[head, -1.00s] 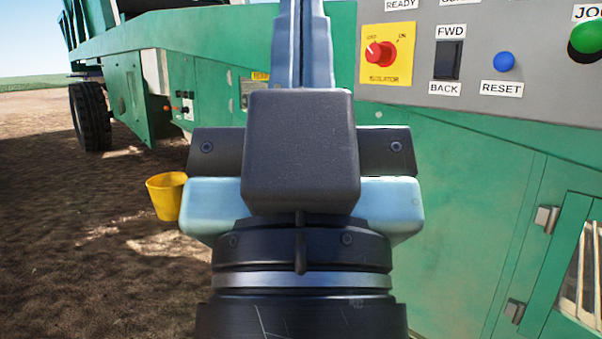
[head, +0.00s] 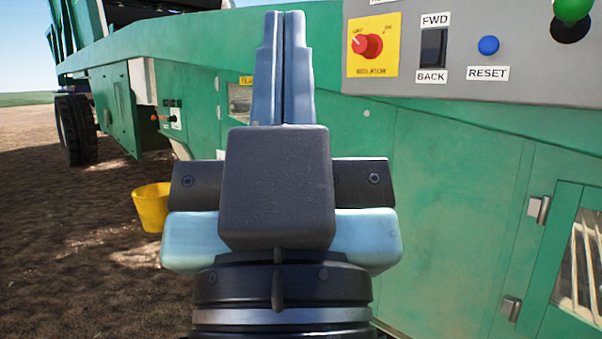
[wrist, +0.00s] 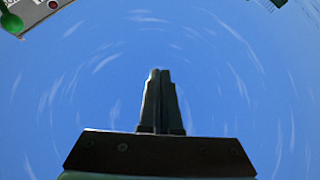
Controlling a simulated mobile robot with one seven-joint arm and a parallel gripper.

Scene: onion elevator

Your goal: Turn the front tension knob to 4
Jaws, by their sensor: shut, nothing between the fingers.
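My gripper (head: 284,14) points up and away from me in the middle of the head view, its two blue-grey fingers pressed together with nothing between them. In the wrist view its fingers (wrist: 160,72) are dark and stand against blue sky. I cannot pick out the front tension knob or its scale in either view. Some small red and dark controls (head: 164,117) show on the green machine (head: 440,170) at the left, too small to read. The gripper touches nothing visible.
A yellow bucket (head: 152,207) stands behind my gripper at left. Open dirt lies at left.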

